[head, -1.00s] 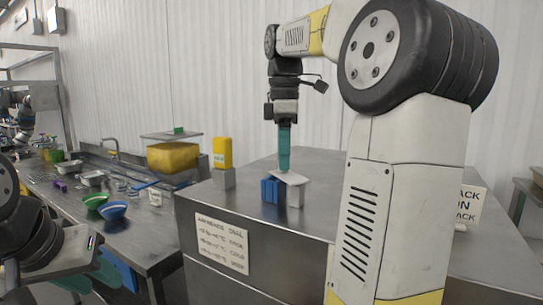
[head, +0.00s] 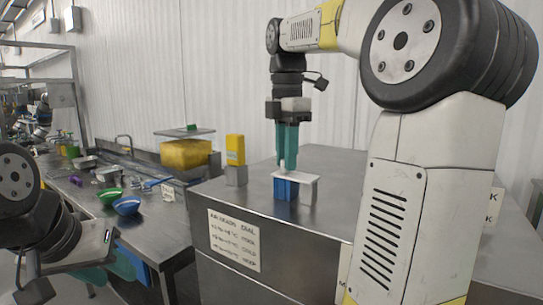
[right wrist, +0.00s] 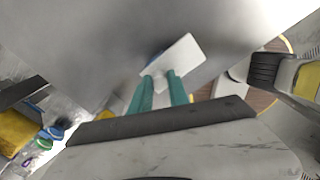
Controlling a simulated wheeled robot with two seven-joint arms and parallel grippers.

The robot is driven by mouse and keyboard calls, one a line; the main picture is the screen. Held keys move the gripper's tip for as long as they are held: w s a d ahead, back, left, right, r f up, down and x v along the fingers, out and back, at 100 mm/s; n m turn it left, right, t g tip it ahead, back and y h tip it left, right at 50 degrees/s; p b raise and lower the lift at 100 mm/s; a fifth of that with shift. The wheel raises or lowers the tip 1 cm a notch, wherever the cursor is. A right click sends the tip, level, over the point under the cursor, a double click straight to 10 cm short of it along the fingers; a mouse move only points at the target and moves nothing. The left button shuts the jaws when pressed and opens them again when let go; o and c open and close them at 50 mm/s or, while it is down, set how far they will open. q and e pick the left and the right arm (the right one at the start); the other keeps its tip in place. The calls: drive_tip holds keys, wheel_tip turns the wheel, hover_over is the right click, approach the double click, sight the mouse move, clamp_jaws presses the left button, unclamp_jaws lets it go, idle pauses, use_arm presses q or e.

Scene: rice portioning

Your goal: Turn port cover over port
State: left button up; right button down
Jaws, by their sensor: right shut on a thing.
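The port cover, a small white plate (head: 301,177) with a pale upright knob (head: 290,160), lies about level on top of a blue block (head: 286,190) and a grey metal block (head: 308,191). My right gripper (head: 287,160) points down from above, its teal fingers shut on the knob. In the right wrist view the white cover (right wrist: 183,52) shows just beyond the fingertips (right wrist: 163,83), with a bit of blue at its edge. The port opening itself is hidden. My left gripper (head: 104,270) is low at left, away from the cover, its teal fingers apart and empty.
The blocks stand on a steel cabinet top (head: 340,165) with free room around them. A label sheet (head: 234,240) is on its front. A yellow box (head: 235,150) on a grey block stands at left. The counter (head: 85,190) holds green (head: 110,196) and blue (head: 127,205) bowls.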

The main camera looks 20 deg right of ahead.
idle(0.3)
drive_tip(key=c, duration=1.3)
unclamp_jaws()
drive_tip(key=shift+o, duration=0.2)
drive_tip(key=shift+r, duration=3.95)
drive_tip(key=shift+s, duration=0.1)
